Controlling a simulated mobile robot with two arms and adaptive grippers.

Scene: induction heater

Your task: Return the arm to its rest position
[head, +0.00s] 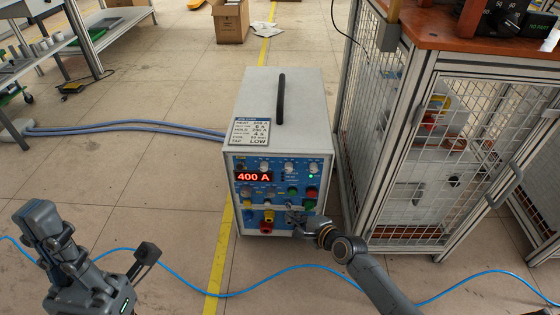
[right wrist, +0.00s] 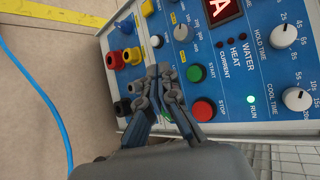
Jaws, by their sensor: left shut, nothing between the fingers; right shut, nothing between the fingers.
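The induction heater (head: 285,100) is a grey box with a blue front panel, and its red display (head: 253,177) reads 400 A. My right gripper (head: 296,217) is shut and empty at the lower part of the panel. In the right wrist view its fingertips (right wrist: 158,72) are together, left of the green START button (right wrist: 195,73) and the red STOP button (right wrist: 203,108). I cannot tell whether they touch the panel. The green RUN light (right wrist: 251,99) is lit. My left gripper (head: 36,215) is shut and empty at the lower left, well apart from the heater.
A mesh-sided cabinet (head: 460,165) with a wooden top stands close to the heater's right. A blue cable (head: 275,271) crosses the floor in front. Thick hoses (head: 130,125) run left from the heater. A cardboard box (head: 230,22) stands behind. The floor left of the heater is mostly open.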

